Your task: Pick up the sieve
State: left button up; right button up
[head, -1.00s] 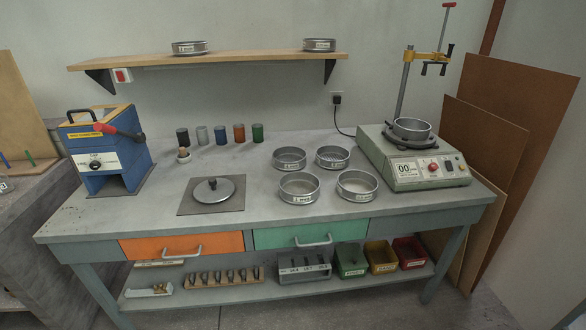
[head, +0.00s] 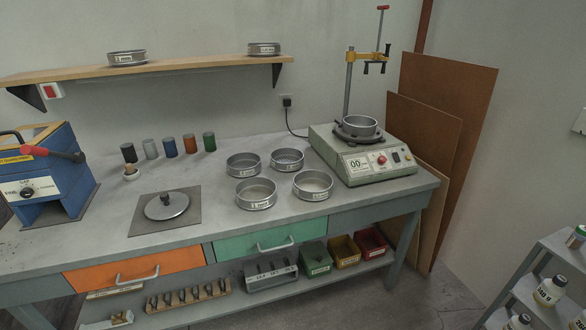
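Several round metal sieves are in the head view. On the bench stand a back left sieve (head: 243,165), a back right sieve (head: 287,160), a front left sieve (head: 256,194) and a front right sieve (head: 313,185), close together with white labels. One sieve (head: 360,126) sits on the shaker machine (head: 364,160) at the right. Two more, a left shelf sieve (head: 128,58) and a right shelf sieve (head: 264,49), stand on the wall shelf. Neither of my grippers is in view.
A metal lid (head: 167,206) lies on a grey mat left of the sieves. Several coloured cups (head: 171,147) stand behind it, and a blue machine (head: 45,175) is at the far left. A bottle rack (head: 545,275) is at lower right. The bench front is largely clear.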

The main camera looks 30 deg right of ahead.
aim_at(309, 185)
jog(key=z, duration=1.3)
jog(key=i+l+u, duration=0.6)
jog(key=i+l, duration=0.35)
jog(key=i+l+u, duration=0.3)
jog(key=l, duration=0.35)
jog(key=i, duration=0.05)
